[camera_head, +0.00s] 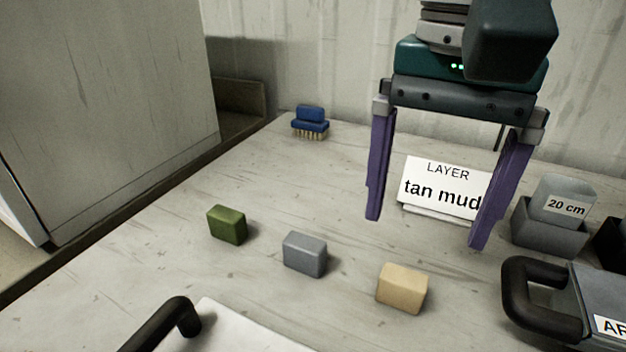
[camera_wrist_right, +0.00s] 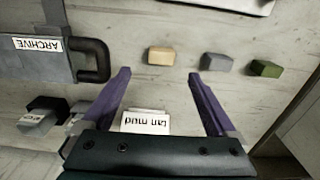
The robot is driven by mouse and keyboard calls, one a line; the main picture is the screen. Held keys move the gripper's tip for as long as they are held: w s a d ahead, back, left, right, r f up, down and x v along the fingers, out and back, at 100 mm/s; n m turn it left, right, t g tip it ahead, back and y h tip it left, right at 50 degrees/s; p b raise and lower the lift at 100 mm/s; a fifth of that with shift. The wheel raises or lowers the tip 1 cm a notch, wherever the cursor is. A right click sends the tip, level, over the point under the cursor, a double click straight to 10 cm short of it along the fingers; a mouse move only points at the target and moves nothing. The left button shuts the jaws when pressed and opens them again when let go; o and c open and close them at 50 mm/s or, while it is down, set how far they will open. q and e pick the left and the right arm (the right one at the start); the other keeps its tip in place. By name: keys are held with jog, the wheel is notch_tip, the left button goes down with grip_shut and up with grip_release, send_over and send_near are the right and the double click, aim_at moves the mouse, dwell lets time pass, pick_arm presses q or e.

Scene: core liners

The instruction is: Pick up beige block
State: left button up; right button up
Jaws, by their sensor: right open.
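The beige block (camera_head: 402,288) lies on the table at the front centre-right of the head view. It also shows in the right wrist view (camera_wrist_right: 161,56), ahead of the fingertips and between their lines. My right gripper (camera_head: 425,232) has purple fingers spread wide with nothing between them. In the head view it is above the table, behind the beige block and apart from it. The same gripper shows in the right wrist view (camera_wrist_right: 159,75). My left gripper is not in either view.
A grey block (camera_head: 304,254) and a green block (camera_head: 227,224) lie left of the beige one. A "LAYER tan mud" card (camera_head: 440,183) stands behind the fingers. A "20 cm" grey block (camera_head: 562,198), a black-handled case (camera_head: 590,300) and a blue brush (camera_head: 310,121) are nearby.

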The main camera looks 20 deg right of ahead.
aim_at(406, 272)
notch_tip(406, 272, down, 4)
jog(key=shift+d+f+b, duration=0.1)
jog(key=shift+f+b, duration=0.1)
jog(key=shift+b, duration=0.4)
jog(key=f, duration=0.1)
jog(key=f+b, duration=0.1)
jog(key=f, duration=0.1)
jog(key=f+b, duration=0.1)
jog(key=f, duration=0.1)
jog(key=shift+w+f, duration=0.2)
jog(key=shift+w, duration=0.1)
jog(key=c, duration=1.4)
jog(key=shift+r, duration=0.15)
